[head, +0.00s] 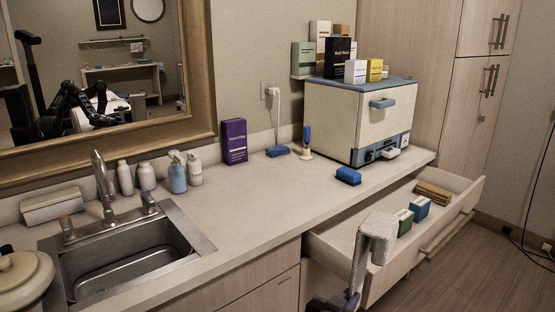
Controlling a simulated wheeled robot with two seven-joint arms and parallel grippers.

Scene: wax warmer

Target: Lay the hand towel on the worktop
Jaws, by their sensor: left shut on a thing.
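A pale, speckled cloth that looks like the hand towel (380,226) hangs folded over in front of the open drawer, beyond the worktop's front edge. My left gripper (356,276) comes up from the bottom of the head view and is shut on the towel, partly hidden by it. The towel is off the worktop (265,200). Whether it touches the drawer below cannot be told. My right gripper is not in view.
The drawer (318,243) is open and holds green, blue and brown boxes. A blue block (348,176) lies on the worktop before the wax warmer (358,120). The sink (130,260) is at left. Bottles and a purple box (234,142) line the wall; the worktop's middle is clear.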

